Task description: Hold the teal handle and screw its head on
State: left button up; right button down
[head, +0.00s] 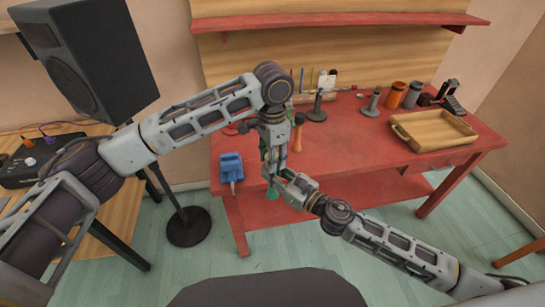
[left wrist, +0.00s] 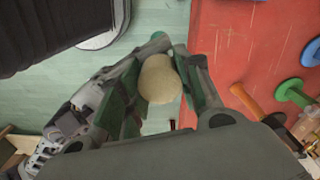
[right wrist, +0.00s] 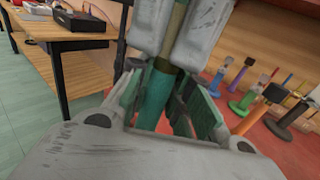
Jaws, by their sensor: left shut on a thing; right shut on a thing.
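The teal handle (right wrist: 155,100) stands near upright between the fingers of my right gripper (right wrist: 165,115), which is shut on it. An olive shaft (right wrist: 178,35) rises from the handle to between the fingers of my left gripper. In the left wrist view a round cream head (left wrist: 160,78) sits between the fingers of my left gripper (left wrist: 158,90), which is shut on it. In the head view my left gripper (head: 272,168) points down just above my right gripper (head: 280,182), in front of the table. The joint between head and shaft is hidden.
The red table (head: 340,145) is behind the grippers. It bears a blue block-like thing (head: 230,165), an orange handle (head: 298,130), grey stands (head: 318,105), orange jars (head: 397,95) and a wooden tray (head: 433,143). A speaker (head: 85,60) stands at left. Open floor lies below the grippers.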

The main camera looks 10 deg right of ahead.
pick_arm(q)
jog(key=m, duration=0.5)
jog(key=o, duration=1.2)
jog(key=shift+r, duration=0.15)
notch_tip(320, 180, up, 12)
jog(key=shift+w+f, duration=0.15)
jog(key=shift+f, duration=0.05)
dwell(0.5)
